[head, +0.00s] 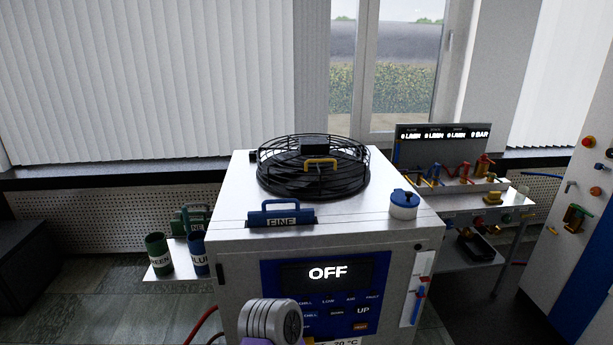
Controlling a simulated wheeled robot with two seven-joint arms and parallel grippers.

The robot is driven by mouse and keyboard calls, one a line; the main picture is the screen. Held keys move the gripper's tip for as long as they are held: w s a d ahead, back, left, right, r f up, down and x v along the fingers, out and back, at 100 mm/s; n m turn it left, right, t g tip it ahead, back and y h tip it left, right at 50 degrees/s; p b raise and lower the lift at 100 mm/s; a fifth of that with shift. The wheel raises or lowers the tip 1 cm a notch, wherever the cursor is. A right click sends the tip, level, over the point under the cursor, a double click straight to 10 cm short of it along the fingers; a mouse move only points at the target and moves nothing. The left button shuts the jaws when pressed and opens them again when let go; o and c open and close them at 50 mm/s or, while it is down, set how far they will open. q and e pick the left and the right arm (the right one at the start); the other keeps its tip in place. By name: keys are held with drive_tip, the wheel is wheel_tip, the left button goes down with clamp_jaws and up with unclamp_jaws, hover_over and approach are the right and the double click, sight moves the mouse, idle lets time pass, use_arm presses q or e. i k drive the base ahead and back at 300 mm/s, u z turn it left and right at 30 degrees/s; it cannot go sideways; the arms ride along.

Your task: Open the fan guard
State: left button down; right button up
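The fan guard (313,180) is a round black wire cage on top of the white chiller cabinet (235,215). It lies flat over the fan opening and looks closed. A yellow handle (320,163) stands on its front part, and a dark block (313,146) sits behind the handle. Neither of my grippers shows in the head view. A grey ribbed rounded part with a bit of purple rises at the bottom edge in front of the cabinet; I cannot tell whether it belongs to my arm.
A blue handle marked FINE (281,212) and a blue-capped white cup (404,204) are on the cabinet top. The front panel display (328,273) reads OFF. Green (158,255) and blue (198,254) cups stand on a left shelf. A bench with valves (460,190) stands right.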

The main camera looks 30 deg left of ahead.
sight(308, 144)
drive_tip(key=k, duration=0.2)
drive_tip(key=u, duration=1.1)
